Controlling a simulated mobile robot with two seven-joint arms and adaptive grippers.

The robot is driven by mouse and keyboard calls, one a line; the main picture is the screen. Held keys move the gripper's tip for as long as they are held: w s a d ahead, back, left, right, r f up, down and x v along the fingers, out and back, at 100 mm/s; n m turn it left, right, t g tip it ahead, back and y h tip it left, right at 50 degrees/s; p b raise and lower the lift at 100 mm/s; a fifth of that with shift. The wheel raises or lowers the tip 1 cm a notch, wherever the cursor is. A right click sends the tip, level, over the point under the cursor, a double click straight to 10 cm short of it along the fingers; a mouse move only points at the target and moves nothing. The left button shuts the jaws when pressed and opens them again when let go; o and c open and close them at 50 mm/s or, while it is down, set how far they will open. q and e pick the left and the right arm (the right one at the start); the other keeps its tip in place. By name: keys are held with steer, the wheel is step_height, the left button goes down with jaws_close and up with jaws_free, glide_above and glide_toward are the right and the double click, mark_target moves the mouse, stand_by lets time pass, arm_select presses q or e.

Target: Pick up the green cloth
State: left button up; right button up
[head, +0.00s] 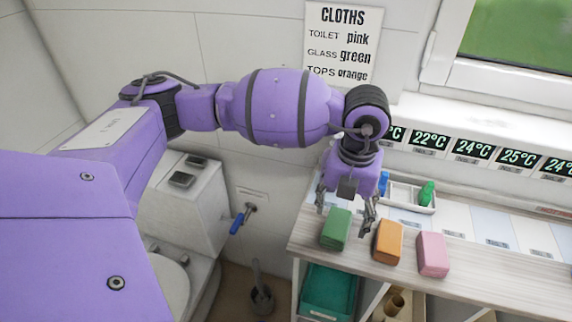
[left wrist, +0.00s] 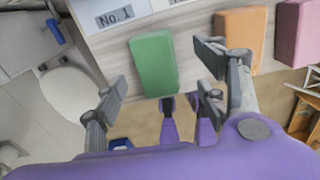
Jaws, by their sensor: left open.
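The green cloth (head: 336,229) is a folded block lying on the wooden shelf top, leftmost in a row with an orange cloth (head: 388,241) and a pink cloth (head: 432,254). My left gripper (head: 346,214) is open above the green cloth, pointing down, one finger to each side in the head view. In the left wrist view the green cloth (left wrist: 155,64) lies ahead of and between the open fingers (left wrist: 160,90), and no contact shows. The orange cloth (left wrist: 241,36) is just beyond the right finger. My right gripper is not seen in the head view.
A tray (head: 408,200) with a blue bottle (head: 384,183) and a green bottle (head: 427,193) stands behind the cloths. A wall sign (head: 342,40) pairs glass with green. A toilet (head: 172,277) is at left. A teal bin (head: 329,290) sits below the top.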

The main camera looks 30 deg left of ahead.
mark_target(339, 222)
arm_select(q)
step_height(339, 222, down, 4)
steer(key=shift+s+a, duration=0.15)
steer(key=shift+f, duration=0.4)
steer(key=shift+c, duration=1.4)
steer(key=shift+r, duration=0.1)
steer(key=c, duration=1)
steer(key=shift+o, duration=0.2)
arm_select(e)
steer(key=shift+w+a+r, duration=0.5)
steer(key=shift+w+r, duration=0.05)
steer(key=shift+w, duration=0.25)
arm_select(q)
steer(key=shift+r, duration=0.15)
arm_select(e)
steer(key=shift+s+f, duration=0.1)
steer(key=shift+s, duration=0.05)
